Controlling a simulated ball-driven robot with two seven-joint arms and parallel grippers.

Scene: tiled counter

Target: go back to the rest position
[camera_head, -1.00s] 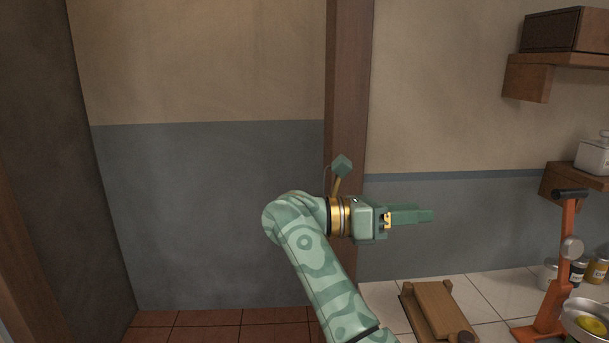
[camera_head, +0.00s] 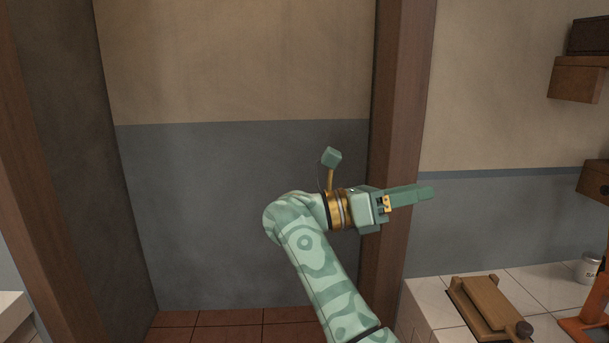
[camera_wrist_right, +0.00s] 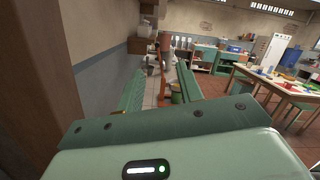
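My right gripper (camera_head: 426,192) is raised in the middle of the head view, in front of the wooden post, pointing right and slightly up. In the right wrist view its two green fingers (camera_wrist_right: 160,78) stand apart with nothing between them, so it is open and empty. My left gripper is not in view.
A tiled counter (camera_head: 546,283) lies at lower right, with a wooden press-like board (camera_head: 489,305), a small jar (camera_head: 588,268) and an orange stand (camera_head: 590,317). A wooden post (camera_head: 398,150) rises behind my gripper. The red-tiled floor (camera_head: 235,318) looks clear.

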